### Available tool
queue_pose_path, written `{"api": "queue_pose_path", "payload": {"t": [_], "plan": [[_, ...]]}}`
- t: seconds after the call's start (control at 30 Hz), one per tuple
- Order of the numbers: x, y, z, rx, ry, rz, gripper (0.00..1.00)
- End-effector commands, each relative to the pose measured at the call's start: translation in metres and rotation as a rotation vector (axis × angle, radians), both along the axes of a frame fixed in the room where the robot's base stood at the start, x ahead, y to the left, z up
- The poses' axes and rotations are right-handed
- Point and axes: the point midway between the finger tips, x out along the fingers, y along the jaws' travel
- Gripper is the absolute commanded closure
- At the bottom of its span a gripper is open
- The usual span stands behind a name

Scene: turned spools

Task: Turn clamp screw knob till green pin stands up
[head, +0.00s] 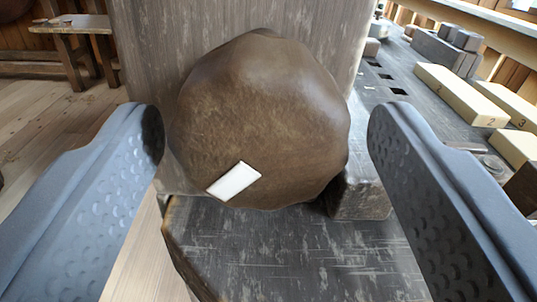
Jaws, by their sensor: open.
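The clamp screw knob (262,115) is a large brown, scalloped round knob in the middle of the head view. A white rectangular mark (234,181) sits on its lower left face, tilted up to the right. My gripper (262,135) is open, with one grey dimpled finger on the left and one on the right of the knob. The left fingertip appears very close to the knob's edge; I cannot tell whether it touches. The right fingertip shows a small gap. No green pin shows in this view.
A grey wooden panel (150,60) stands right behind the knob. A dark worn wooden block (300,255) lies below it. On the right, a bench top holds pale numbered blocks (462,93) and dark blocks (446,50). A wooden stool (75,28) stands at the far left on open floor.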

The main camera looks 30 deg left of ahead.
Motion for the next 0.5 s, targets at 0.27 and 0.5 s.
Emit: {"api": "queue_pose_path", "payload": {"t": [0.27, 0.5], "plan": [[-0.045, -0.035, -0.003, -0.001, 0.005, -0.004, 0.36], [-0.080, -0.060, -0.002, -0.002, 0.002, -0.002, 0.36]]}}
